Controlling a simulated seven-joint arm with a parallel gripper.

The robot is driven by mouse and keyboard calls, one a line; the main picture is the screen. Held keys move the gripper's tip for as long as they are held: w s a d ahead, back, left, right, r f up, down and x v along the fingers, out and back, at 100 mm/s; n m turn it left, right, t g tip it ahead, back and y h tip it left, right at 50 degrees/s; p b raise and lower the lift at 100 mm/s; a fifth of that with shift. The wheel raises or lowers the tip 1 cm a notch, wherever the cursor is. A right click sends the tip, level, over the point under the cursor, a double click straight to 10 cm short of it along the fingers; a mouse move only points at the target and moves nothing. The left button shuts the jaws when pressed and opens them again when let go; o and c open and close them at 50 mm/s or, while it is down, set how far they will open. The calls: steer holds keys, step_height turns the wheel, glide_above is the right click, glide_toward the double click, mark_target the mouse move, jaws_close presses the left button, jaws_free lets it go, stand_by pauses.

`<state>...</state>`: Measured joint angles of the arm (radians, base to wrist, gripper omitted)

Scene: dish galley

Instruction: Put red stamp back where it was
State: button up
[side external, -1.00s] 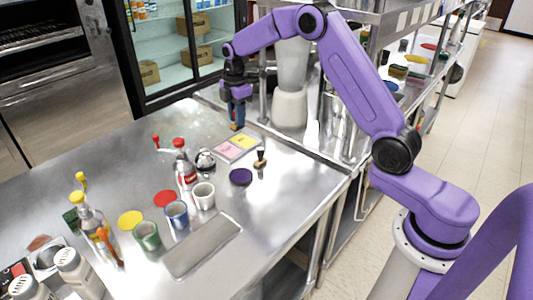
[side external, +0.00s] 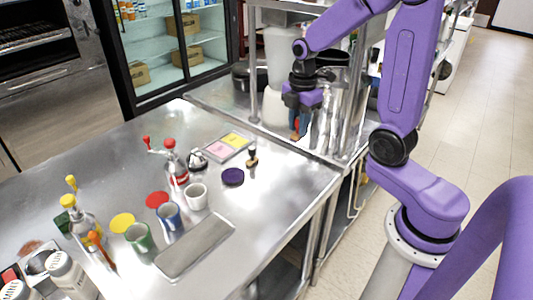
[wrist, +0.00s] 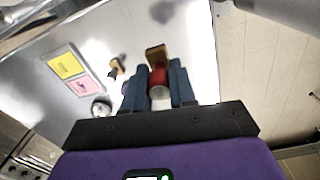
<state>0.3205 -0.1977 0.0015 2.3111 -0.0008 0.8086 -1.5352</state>
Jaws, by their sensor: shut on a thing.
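The red stamp (wrist: 158,77) is between my gripper's blue fingers (wrist: 160,67) in the wrist view, with its wooden base pointing away from the palm. My gripper (side external: 299,129) is shut on it. In the side view the gripper hangs above the right back edge of the steel table, and only a bit of red shows between the fingers. A dark-handled stamp (side external: 252,157) stands on the table to the gripper's left. It also shows in the wrist view (wrist: 116,67).
A grey mat (side external: 195,247) lies in front. A metal shelf post (side external: 356,85) rises near the gripper. The table's right part is clear.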

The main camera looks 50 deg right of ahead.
steer(key=shift+w+d+f, duration=0.1)
steer(key=shift+w+f, duration=0.15)
steer(key=shift+f, duration=0.05)
steer(key=w+f, duration=0.3)
steer(key=w, duration=0.1)
steer(key=w+d+f, duration=0.1)
steer(key=w+f, duration=0.1)
steer(key=w, duration=0.2)
steer(key=w+d+f, duration=0.1)
steer(key=w+f, duration=0.2)
steer(key=w, duration=0.1)
steer(key=shift+w+d+f, duration=0.1)
steer(key=shift+d+f, duration=0.1)
steer(key=shift+f, duration=0.15)
steer(key=shift+w+f, duration=0.15)
steer(key=shift+f, duration=0.1)
steer(key=shift+w+f, duration=0.15)
steer(key=shift+f, duration=1.5)
steer(key=shift+f, duration=0.1)
steer(key=o, duration=0.8)
steer(key=shift+o, duration=0.2)
